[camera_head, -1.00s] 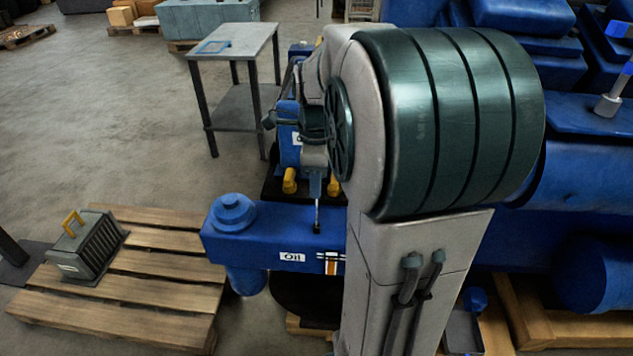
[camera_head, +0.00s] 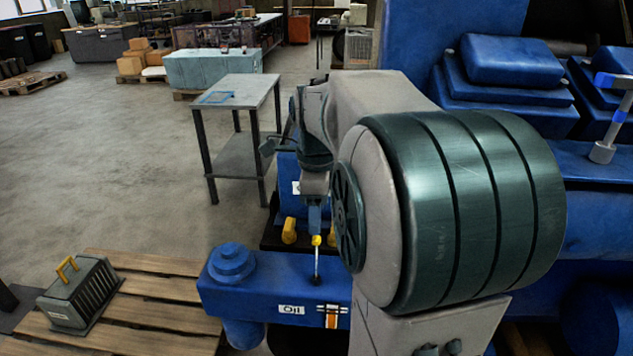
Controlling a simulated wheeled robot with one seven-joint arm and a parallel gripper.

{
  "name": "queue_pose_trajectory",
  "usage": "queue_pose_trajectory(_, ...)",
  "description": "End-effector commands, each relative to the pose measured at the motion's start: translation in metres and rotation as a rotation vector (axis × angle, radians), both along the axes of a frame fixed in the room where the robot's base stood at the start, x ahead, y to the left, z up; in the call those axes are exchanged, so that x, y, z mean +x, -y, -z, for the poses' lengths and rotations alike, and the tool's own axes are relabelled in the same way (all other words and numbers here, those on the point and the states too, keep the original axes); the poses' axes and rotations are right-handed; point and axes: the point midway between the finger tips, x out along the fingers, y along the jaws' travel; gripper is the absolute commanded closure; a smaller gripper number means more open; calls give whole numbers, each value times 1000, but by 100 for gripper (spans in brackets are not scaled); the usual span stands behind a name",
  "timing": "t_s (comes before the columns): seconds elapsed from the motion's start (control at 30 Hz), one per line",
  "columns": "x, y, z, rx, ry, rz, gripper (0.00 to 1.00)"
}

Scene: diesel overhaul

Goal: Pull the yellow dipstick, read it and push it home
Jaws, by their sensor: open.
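The yellow dipstick handle (camera_head: 316,241) sits atop a thin pale shaft (camera_head: 317,262). The shaft stands nearly upright in a dark opening on top of the blue housing marked "Oil" (camera_head: 260,282). How deep the shaft sits cannot be told. My gripper (camera_head: 315,226) points down, open, just above the yellow handle. At this size I cannot tell whether the fingertips touch the handle. An "Oil" label (camera_head: 291,310) and a striped white and orange marking (camera_head: 331,316) are on the housing's front face.
A round blue cap (camera_head: 232,260) stands left on the housing. Two yellow parts, one of them here (camera_head: 289,231), sit behind it. A grey table (camera_head: 236,90) stands beyond. A ribbed box (camera_head: 80,294) rests on a wooden pallet (camera_head: 150,318). My arm hides much of the right.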

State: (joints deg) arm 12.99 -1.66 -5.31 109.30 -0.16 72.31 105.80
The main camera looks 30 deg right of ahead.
Motion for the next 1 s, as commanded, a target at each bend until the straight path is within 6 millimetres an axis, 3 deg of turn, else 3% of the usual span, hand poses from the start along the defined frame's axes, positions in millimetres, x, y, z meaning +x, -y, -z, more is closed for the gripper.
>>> queue_pose_trajectory(0.2, 1, 0, -50, -1, 4, 0, 46)
queue_pose_trajectory(0.4, 0, 0, -79, -1, 1, 0, 46)
queue_pose_trajectory(0.6, 0, 0, -88, 1, -1, 0, 46)
queue_pose_trajectory(1.0, 0, 0, -87, 1, -1, 0, 46)
